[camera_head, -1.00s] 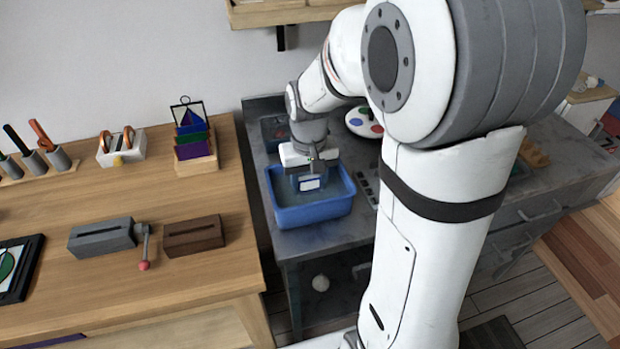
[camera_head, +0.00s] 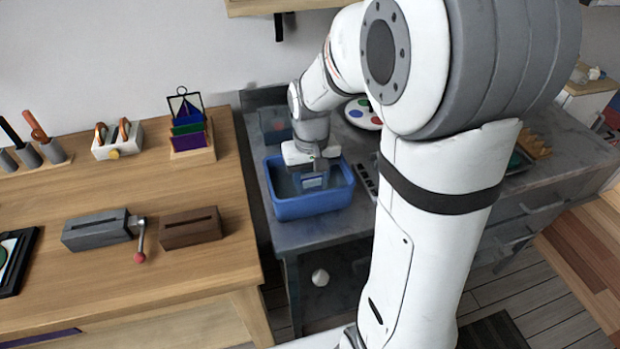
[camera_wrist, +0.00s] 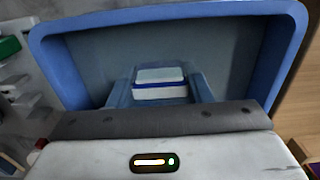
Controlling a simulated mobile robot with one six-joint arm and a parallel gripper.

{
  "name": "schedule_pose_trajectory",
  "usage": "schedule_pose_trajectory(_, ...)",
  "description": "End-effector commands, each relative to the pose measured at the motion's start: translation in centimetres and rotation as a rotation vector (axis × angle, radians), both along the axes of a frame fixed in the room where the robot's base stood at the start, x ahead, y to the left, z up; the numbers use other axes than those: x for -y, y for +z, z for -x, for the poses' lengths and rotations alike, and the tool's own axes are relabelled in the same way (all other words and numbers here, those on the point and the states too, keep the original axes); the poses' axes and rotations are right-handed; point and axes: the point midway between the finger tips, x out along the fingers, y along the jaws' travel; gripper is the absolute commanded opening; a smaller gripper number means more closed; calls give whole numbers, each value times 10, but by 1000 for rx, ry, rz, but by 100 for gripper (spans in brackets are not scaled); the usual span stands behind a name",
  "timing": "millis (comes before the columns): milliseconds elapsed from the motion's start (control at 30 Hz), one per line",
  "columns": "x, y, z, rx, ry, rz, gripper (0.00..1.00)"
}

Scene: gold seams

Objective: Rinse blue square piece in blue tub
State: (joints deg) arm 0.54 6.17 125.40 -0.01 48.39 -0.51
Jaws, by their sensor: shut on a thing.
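The blue tub (camera_head: 312,205) stands on the grey bench, with water-like grey-blue inside; its rim also shows in the wrist view (camera_wrist: 170,14). My gripper (camera_head: 313,180) points down inside the tub. In the wrist view its two fingers (camera_wrist: 160,92) are closed on a small squarish piece (camera_wrist: 160,90) with a pale top and a dark blue edge. In the head view the piece (camera_head: 313,183) shows only as a small pale and blue patch low in the tub. How deep it sits in the water I cannot tell.
A round white palette with coloured spots (camera_head: 362,113) lies behind the tub, partly hidden by my arm. The wooden table (camera_head: 120,285) at left holds a grey slotted block (camera_head: 95,230), a brown block (camera_head: 190,229) and a rack of coloured sheets (camera_head: 193,150).

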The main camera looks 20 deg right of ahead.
Motion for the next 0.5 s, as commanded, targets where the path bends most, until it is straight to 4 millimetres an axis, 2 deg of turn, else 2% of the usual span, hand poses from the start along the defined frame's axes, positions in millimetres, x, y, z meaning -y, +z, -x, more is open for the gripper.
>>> schedule_pose_trajectory(500, 5, 0, 0, 0, 1, 0, 20)
